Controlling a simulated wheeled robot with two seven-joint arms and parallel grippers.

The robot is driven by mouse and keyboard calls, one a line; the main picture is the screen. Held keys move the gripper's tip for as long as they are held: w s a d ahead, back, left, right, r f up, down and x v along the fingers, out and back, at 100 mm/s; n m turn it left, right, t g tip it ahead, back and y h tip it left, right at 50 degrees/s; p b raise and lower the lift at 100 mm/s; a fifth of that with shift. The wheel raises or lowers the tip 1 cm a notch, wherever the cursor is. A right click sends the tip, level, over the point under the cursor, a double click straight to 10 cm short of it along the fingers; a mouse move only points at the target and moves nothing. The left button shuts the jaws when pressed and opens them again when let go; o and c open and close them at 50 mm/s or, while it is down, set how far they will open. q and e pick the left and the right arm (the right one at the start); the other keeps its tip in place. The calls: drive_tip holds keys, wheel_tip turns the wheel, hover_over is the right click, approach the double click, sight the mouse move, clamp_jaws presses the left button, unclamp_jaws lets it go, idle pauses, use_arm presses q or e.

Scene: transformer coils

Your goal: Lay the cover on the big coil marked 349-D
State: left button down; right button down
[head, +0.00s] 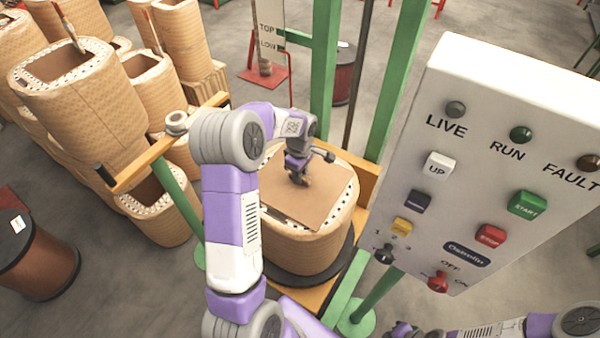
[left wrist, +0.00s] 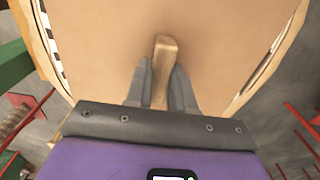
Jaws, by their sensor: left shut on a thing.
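The cover (head: 318,205) is a flat brown board lying over the top of a big tan wrapped coil (head: 300,248). The coil's dotted rim shows around parts of the board. I cannot tell whether the board rests fully on the rim. No 349-D mark is readable. My left gripper (head: 302,180) reaches down over the board. In the left wrist view its fingers (left wrist: 161,85) are shut on a pale wooden grip (left wrist: 165,55) standing on the cover (left wrist: 210,35). Part of my right arm shows at the bottom right; its fingers are not clear.
The coil stands on a dark round plate in a yellow and green frame (head: 327,60). A control panel (head: 500,150) stands close on the right. Several other tan coils (head: 75,95) crowd the left. A brown reel (head: 40,262) stands at lower left.

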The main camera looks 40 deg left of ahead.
use_arm(q)
drive_tip(key=shift+f, duration=0.35)
idle(0.3)
drive_tip(key=c, duration=0.9)
unclamp_jaws()
drive_tip(key=shift+r+p, duration=0.9)
drive_tip(key=shift+r, duration=2.85)
